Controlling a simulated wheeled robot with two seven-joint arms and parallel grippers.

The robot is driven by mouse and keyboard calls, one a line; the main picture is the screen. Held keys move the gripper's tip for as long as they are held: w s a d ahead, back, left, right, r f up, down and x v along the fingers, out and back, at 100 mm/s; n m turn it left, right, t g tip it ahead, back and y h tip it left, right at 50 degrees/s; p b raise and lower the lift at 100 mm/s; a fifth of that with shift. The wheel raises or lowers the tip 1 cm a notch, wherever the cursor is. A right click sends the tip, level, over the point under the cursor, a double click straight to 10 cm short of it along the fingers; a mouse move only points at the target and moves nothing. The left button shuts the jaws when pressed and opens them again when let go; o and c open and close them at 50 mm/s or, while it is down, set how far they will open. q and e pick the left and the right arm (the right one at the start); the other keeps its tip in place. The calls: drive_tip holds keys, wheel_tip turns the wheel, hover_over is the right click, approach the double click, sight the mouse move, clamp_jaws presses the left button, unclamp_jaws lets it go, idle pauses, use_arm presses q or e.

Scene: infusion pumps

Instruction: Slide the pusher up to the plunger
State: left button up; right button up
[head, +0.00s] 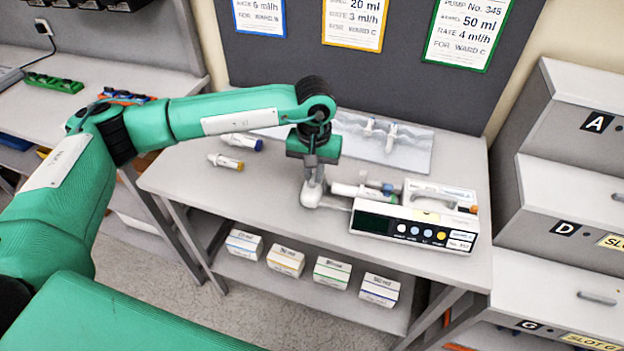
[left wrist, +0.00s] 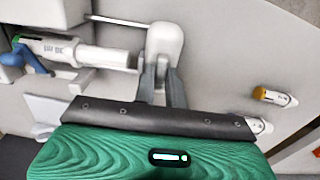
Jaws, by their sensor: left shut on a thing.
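The infusion pump (head: 413,228) stands near the front right of the table, with a dark display and several buttons. A syringe (head: 350,190) lies in it, its plunger end pointing left; in the left wrist view the white plunger (left wrist: 108,57) points right. The pusher (head: 311,196) is a white block on a thin rod left of the pump. It also shows in the left wrist view (left wrist: 165,42), with a narrow gap between it and the plunger end. My left gripper (head: 313,181) is shut on the pusher from above. My right gripper is not in view.
Two loose syringes, one blue-capped (head: 242,142) and one orange-capped (head: 226,161), lie on the table's left. A clear tray (head: 420,150) with small white items lies behind the pump. Several boxes (head: 285,261) stand on the lower shelf. Drawers (head: 570,195) stand at right.

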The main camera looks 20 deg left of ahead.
use_arm(q)
drive_tip(key=shift+d, duration=0.35)
drive_tip(key=shift+d+b, duration=0.25)
drive_tip(key=shift+b, duration=0.2)
idle(0.4)
drive_tip(key=o, duration=0.6)
drive_tip(key=shift+c, duration=0.2)
